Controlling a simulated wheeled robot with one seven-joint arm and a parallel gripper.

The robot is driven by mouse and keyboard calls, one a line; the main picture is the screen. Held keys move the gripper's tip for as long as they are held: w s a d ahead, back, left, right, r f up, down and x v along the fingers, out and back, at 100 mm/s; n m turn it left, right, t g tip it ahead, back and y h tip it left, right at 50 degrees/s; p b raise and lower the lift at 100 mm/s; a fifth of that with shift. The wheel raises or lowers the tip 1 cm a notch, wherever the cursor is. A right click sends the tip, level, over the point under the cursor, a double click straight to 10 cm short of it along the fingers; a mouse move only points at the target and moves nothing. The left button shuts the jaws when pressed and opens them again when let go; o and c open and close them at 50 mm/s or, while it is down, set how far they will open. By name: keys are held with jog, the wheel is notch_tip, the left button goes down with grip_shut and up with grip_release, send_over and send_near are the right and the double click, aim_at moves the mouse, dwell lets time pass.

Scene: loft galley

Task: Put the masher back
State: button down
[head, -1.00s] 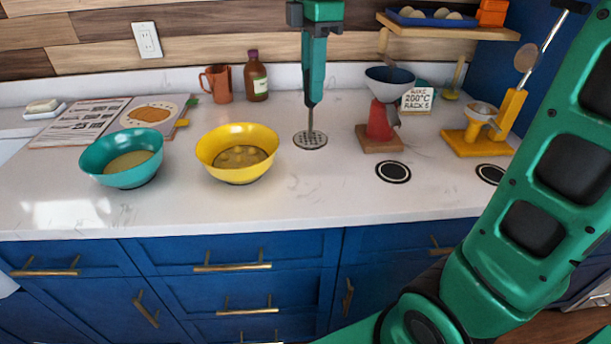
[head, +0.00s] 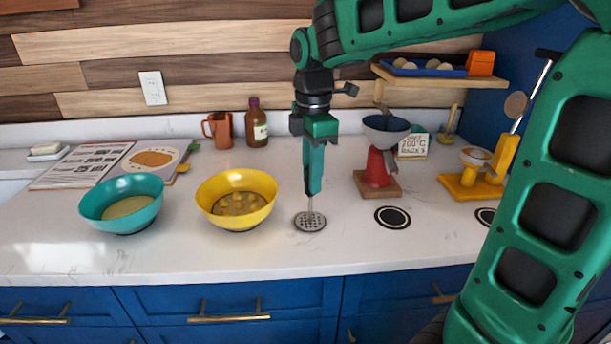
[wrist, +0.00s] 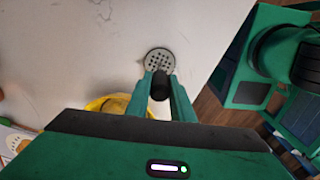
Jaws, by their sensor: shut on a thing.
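My gripper (head: 313,188) points down over the counter and is shut on the masher's dark handle, which shows between the fingers in the wrist view (wrist: 160,88). The masher (head: 310,222) hangs upright with its round, perforated metal head lowest. The head also shows in the wrist view (wrist: 158,61). I cannot tell whether it touches the counter or hangs just above it. It is right of the yellow bowl (head: 208,208), which holds yellowish lumps. A black ring-marked disc (head: 392,217) lies bare on the counter to the masher's right.
A teal bowl (head: 95,212) stands left. A red grinder-like stand (head: 375,170) with a dark funnel and a yellow stand (head: 461,187) are behind right. A second disc (head: 486,214) is partly hidden by my arm. A jug (head: 221,130) and bottle (head: 256,128) stand behind.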

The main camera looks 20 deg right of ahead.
jog(key=c, duration=1.5)
grip_release()
jog(key=shift+c, duration=0.2)
notch_tip(320, 180, up, 12)
jog(key=shift+r, duration=0.1)
